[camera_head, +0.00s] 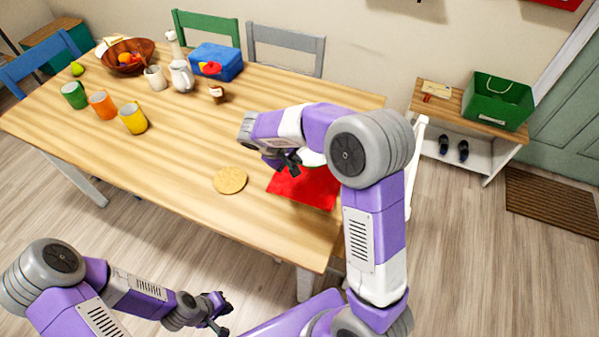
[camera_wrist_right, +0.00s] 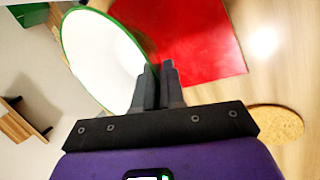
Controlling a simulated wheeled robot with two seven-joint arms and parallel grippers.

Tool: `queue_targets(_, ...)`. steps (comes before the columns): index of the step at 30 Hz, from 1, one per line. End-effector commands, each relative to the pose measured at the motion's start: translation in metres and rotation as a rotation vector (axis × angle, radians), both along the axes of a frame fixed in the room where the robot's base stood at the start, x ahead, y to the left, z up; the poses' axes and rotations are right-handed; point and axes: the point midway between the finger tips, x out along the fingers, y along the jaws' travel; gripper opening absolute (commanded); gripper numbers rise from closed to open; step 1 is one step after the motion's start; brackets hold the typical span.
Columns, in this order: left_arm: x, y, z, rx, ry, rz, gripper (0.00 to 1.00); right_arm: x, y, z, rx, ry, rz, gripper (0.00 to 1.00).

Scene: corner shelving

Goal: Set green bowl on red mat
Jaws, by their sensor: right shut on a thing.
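The green bowl (camera_wrist_right: 105,58) has a white inside and a green rim. In the right wrist view my right gripper (camera_wrist_right: 159,85) is shut on its rim. In the head view only a white sliver of the bowl (camera_head: 313,158) shows, mostly hidden by my right arm. The red mat (camera_head: 305,188) lies on the table near its right end. The mat also shows in the right wrist view (camera_wrist_right: 190,40), partly covered by the bowl. I cannot tell whether the bowl touches the mat. My right gripper (camera_head: 288,163) is over the mat's far left part. My left gripper (camera_head: 222,311) is open and empty, off the table's front edge.
A round cork trivet (camera_head: 230,180) lies left of the mat. Green, orange and yellow mugs (camera_head: 133,118), a wooden fruit bowl (camera_head: 130,57) and a blue box (camera_head: 215,61) stand further left and back. The wooden table (camera_head: 185,160) is clear in its middle.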

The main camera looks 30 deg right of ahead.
Motion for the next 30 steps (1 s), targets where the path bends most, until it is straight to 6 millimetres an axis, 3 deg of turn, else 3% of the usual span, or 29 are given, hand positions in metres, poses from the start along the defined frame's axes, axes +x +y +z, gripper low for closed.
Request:
queue_targets(1,0.0,0.0,-0.006,0.0,0.0,0.0,0.0,0.0,0.0,-0.011,-0.001,0.002,-0.001,0.0)
queue_targets(7,0.0,0.0,-0.012,0.0,0.0,0.0,0.0,0.0,0.0,-0.031,-0.001,-0.001,-0.001,0.0)
queue_targets(13,0.0,0.0,-0.025,0.0,0.0,0.0,0.0,0.0,0.0,-0.064,0.0,0.001,0.0,0.0)
queue_targets(26,0.0,0.0,-0.029,0.0,0.0,0.0,0.0,0.0,0.0,-0.071,0.001,-0.003,-0.002,0.0)
queue_targets(27,0.0,0.0,-0.027,0.0,0.0,0.0,0.0,0.0,0.0,-0.07,0.001,-0.002,-0.001,0.15)
queue_targets(30,0.0,0.0,-0.027,0.0,0.0,0.0,0.0,0.0,0.0,-0.069,0.001,-0.002,-0.001,0.31)
